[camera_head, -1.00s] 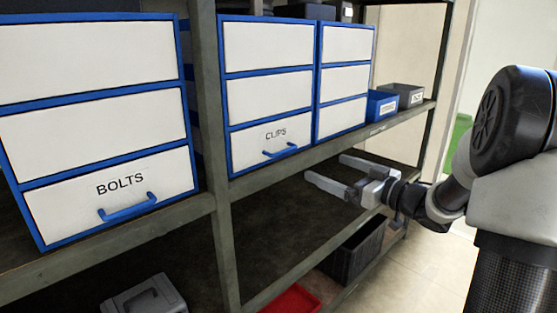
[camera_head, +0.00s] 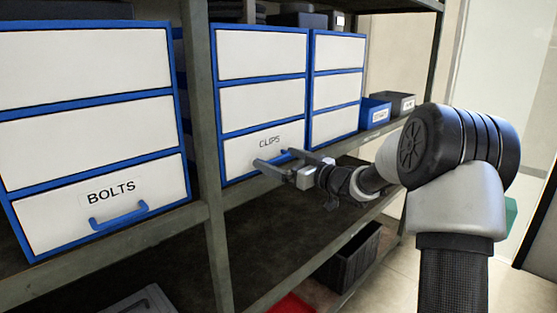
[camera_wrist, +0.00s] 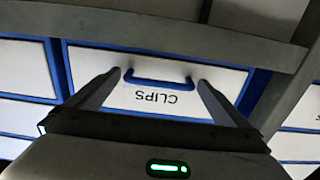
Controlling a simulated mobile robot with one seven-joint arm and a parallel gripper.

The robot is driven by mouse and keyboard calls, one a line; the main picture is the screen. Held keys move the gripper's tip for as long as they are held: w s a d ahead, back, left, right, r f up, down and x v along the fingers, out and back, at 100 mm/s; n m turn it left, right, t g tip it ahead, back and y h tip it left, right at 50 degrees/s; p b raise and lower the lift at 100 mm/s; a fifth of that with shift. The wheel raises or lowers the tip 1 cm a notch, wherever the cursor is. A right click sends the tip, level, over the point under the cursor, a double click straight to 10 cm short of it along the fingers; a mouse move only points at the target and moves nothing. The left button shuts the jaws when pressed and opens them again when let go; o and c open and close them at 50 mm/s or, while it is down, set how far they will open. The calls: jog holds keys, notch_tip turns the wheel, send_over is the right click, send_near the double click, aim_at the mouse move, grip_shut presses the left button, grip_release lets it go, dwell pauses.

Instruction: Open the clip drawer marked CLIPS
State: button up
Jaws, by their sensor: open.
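The drawer marked CLIPS (camera_head: 240,151) is the bottom white front of a blue-framed cabinet on the shelf, and it looks closed. It shows upside down in the wrist view (camera_wrist: 185,112). Its blue bar handle (camera_wrist: 158,81) lies between my two fingers in the wrist view; in the head view the handle (camera_head: 287,155) is partly hidden by my gripper. My gripper (camera_head: 283,158) is open, in front of the drawer, with one finger toward each end of the handle. I cannot tell whether the fingers touch the front.
A blue bin (camera_head: 374,113) and a grey bin (camera_head: 399,103) sit to the right. A dark crate (camera_head: 348,257) and a red item (camera_head: 291,304) are below.

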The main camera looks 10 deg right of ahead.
jog(key=shift+w+a, duration=0.25)
jog(key=shift+w, duration=0.1)
jog(key=shift+c, duration=0.4)
jog(key=c, duration=1.3)
jog(key=p+v, duration=0.2)
jog(key=v, duration=1.4)
jog(key=shift+r+p, duration=0.1)
jog(key=shift+p, duration=0.25)
jog(key=o, duration=1.4)
jog(key=v, duration=1.7)
jog(key=shift+s+d, duration=0.15)
jog(key=shift+s, duration=0.05)
